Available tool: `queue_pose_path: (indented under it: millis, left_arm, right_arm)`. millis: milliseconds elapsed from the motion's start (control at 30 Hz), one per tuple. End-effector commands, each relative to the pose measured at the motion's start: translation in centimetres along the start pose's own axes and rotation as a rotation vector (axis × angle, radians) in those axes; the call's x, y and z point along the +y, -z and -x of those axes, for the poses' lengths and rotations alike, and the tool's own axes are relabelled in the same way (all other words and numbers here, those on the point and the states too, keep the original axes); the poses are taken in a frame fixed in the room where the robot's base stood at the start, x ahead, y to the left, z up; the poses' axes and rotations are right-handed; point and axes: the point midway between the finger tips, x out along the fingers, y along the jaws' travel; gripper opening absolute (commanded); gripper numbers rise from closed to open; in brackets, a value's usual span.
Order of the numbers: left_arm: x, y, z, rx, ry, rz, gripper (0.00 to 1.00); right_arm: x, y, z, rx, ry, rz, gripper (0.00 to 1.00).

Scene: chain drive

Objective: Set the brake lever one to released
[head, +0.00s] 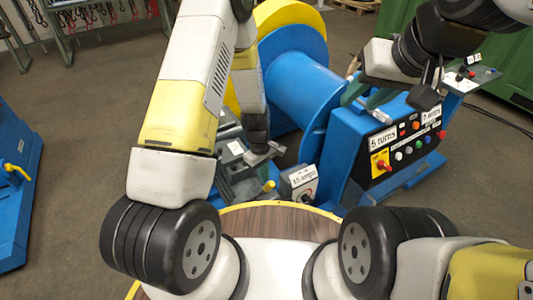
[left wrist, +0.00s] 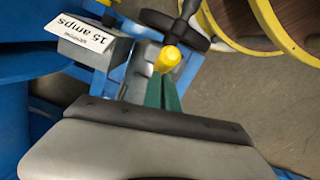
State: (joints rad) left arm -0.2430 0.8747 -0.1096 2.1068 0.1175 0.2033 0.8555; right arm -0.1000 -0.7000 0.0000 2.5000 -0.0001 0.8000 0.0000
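A lever with a yellow knob (head: 268,186) stands beside the grey box labelled "15 amps" (head: 303,183), low in front of the blue drum. The knob also shows in the left wrist view (left wrist: 168,59), at the green fingertips of my left gripper (left wrist: 162,91). Those fingers look close together; whether they touch the lever, I cannot tell. In the head view my left gripper (head: 262,153) points down just above and behind the knob. My right gripper (head: 367,95) is above the blue control cabinet, its green fingers apart and empty. No label naming the lever is readable.
The blue control cabinet (head: 358,140) has a red switch on a yellow plate, buttons and "5 turns" labels. A large blue drum (head: 298,90) stands behind. Another yellow handle (head: 17,171) is on a blue frame at far left. Floor between is clear.

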Motion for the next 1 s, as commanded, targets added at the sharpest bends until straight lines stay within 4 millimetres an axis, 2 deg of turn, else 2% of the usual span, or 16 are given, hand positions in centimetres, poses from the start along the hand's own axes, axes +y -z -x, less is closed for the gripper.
queue_pose_path:
  millis: [33, 267, 500, 700, 1000]
  left_arm:
    - [-0.7, -1.7, -0.5, -0.035, 0.027, -0.011, 0.00]
    - [-0.3, 1.9, 1.9, -0.007, 0.002, 0.001, 0.00]
    - [-0.4, 0.4, 7.5, 0.001, -0.006, -0.002, 0.00]
    - [-0.6, -0.5, 10.5, 0.002, -0.005, -0.001, 0.00]
    - [-0.7, -0.8, 11.6, 0.002, -0.003, 0.002, 0.00]
  right_arm:
    - [0.0, 0.0, 0.0, 0.000, 0.000, 0.000, 0.38]
    - [0.0, 0.0, 0.0, 0.000, 0.000, 0.000, 0.38]
    - [0.0, 0.0, 0.0, 0.001, 0.000, 0.000, 0.38]
    - [0.0, 0.0, 0.0, 0.000, 0.000, 0.000, 0.38]
    - [0.0, 0.0, 0.0, 0.000, 0.000, 0.000, 0.38]
